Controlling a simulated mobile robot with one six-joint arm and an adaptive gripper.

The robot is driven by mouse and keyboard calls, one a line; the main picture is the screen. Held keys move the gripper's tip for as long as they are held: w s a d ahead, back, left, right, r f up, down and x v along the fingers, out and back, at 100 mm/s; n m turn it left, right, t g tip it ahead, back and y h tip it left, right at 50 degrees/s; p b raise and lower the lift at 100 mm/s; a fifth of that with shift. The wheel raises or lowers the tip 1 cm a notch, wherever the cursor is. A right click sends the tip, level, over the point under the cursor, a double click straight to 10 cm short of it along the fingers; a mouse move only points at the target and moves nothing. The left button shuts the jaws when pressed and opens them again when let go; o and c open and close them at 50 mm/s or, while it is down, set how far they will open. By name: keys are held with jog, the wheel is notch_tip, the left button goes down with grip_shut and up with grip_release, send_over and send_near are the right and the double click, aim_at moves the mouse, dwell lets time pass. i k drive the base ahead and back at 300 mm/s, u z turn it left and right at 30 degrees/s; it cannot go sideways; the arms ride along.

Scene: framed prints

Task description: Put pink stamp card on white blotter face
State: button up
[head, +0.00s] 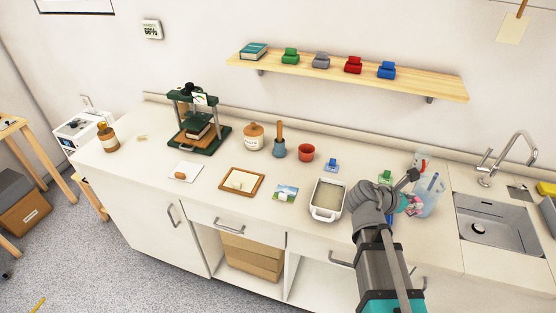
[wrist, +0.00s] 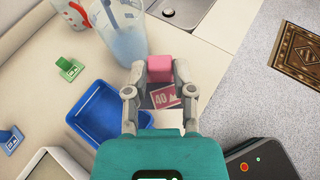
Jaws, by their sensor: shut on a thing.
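My gripper (wrist: 158,85) is shut on the pink block of the pink stamp card (wrist: 160,68); a flat pink patch marked "40" (wrist: 165,96) shows between the fingers. In the head view my gripper (head: 408,204) and the pink stamp card (head: 413,210) are at the right of the counter, partly hidden by my arm. I cannot tell whether the card touches the counter. A white square with a brown knob-like piece on it (head: 192,165), which looks like the white blotter face, lies far to the left on the counter.
A clear pitcher (wrist: 122,40) stands close beside my gripper. A blue tray (wrist: 98,112), a green stamp block (wrist: 70,68) and a blue one (wrist: 10,138) are nearby. A white tray (head: 327,215), picture card (head: 285,192) and wooden frame (head: 258,185) lie between gripper and white square.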

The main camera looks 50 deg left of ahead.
aim_at(188, 169)
jog(key=u, duration=1.65)
jog(key=i, duration=1)
